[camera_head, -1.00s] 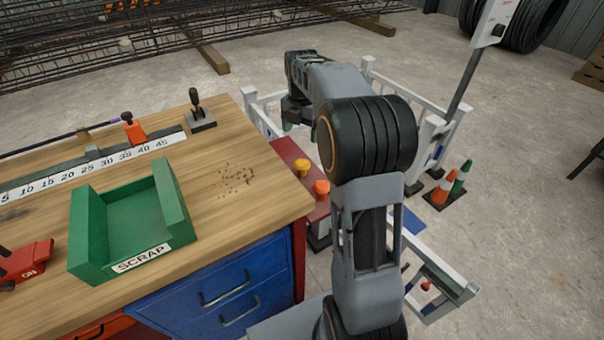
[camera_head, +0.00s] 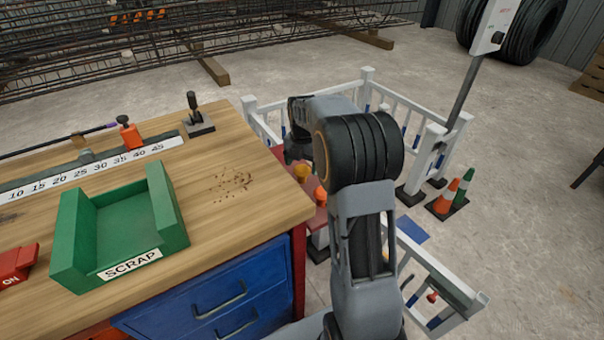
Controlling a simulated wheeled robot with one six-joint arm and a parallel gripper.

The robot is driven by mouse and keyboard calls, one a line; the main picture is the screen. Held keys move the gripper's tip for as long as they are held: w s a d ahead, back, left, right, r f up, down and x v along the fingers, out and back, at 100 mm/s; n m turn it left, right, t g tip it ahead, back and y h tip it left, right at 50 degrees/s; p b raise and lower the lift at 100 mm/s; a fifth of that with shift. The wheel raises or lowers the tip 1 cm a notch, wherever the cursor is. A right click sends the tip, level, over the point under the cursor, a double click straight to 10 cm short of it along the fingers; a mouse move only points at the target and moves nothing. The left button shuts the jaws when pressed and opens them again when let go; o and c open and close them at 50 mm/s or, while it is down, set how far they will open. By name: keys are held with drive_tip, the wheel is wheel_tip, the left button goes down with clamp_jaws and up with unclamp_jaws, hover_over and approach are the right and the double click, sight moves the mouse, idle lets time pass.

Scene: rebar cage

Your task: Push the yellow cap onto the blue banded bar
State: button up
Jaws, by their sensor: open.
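A yellow cap (camera_head: 302,172) sits on a red surface beside the bench's right end, partly hidden by my arm. An orange cap (camera_head: 321,196) is just in front of it. My gripper (camera_head: 297,157) hangs dark and partly hidden at the arm's far end, just above and behind the yellow cap in the picture. I cannot tell whether they touch. The gripper is open. Blue marks show among the white fence's posts, one at its left side (camera_head: 283,131); I cannot tell which of them is the blue banded bar.
The white fence (camera_head: 367,75) surrounds the area beyond the bench. The wooden bench (camera_head: 225,215) carries a green scrap tray (camera_head: 68,235) and a measuring strip (camera_head: 95,168). Traffic cones (camera_head: 447,197) stand at right. Rebar cages lie behind.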

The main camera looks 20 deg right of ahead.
sight(303, 166)
wheel_tip(303, 166, down, 4)
drive_tip(key=shift+r+b, duration=0.25)
drive_tip(key=shift+b, duration=0.15)
drive_tip(key=shift+c, duration=0.3)
drive_tip(key=c, duration=0.9)
drive_tip(key=shift+r, duration=0.1)
